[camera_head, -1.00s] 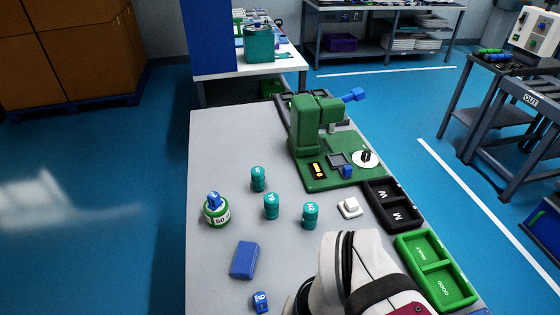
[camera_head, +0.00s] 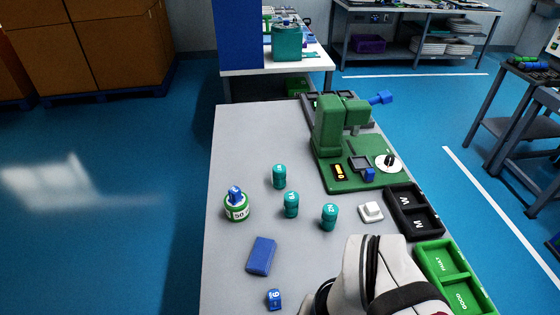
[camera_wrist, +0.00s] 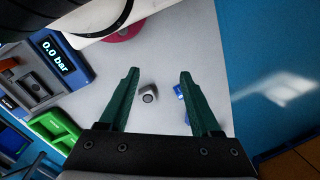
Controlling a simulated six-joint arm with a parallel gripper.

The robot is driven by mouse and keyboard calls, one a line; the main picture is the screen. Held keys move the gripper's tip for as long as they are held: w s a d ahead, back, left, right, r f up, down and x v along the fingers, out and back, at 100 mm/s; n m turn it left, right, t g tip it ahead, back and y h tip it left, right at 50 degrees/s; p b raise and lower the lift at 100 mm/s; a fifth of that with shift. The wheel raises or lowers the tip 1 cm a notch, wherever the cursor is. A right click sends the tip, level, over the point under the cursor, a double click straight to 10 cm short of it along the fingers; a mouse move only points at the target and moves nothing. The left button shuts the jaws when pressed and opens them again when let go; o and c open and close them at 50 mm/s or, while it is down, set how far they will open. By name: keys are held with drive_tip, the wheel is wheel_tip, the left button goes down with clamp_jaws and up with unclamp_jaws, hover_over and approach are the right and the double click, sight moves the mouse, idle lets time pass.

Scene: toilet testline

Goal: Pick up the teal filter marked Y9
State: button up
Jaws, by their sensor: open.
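Three teal cylindrical filters stand upright on the grey table in the head view: a rear one (camera_head: 279,176), a middle one (camera_head: 291,204) and a right one (camera_head: 329,216). Each has a pale mark on top, too small to read surely, so I cannot tell which is Y9. My gripper (camera_wrist: 159,75) is open in the wrist view, with two dark green fingers apart and nothing held. No teal filter is clear in that view. In the head view, my gripper is hidden or out of frame.
A green tester (camera_head: 345,150) stands behind the filters. A white button block (camera_head: 371,212), black tray (camera_head: 414,212) and green tray (camera_head: 457,277) lie right. A small grey cylinder (camera_wrist: 148,94) shows between my fingers.

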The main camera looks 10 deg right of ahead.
drive_tip(key=o, duration=0.3)
drive_tip(key=shift+o, duration=0.2)
drive_tip(key=n+t, duration=0.7)
drive_tip(key=t, duration=0.6)
approach(292, 207)
drive_tip(key=shift+s+d, duration=0.4)
drive_tip(key=shift+d, duration=0.35)
drive_tip(key=shift+a+f+n+y, duration=0.2)
drive_tip(key=shift+a+n+y, duration=0.1)
drive_tip(key=shift+n+y, duration=0.1)
drive_tip(key=shift+t, duration=0.3)
drive_tip(key=x, duration=1)
drive_tip(key=shift+a, duration=0.2)
drive_tip(key=x, duration=0.6)
drive_tip(key=shift+w+d+r, duration=0.15)
drive_tip(key=shift+d+r, duration=0.15)
drive_tip(key=shift+r, duration=0.05)
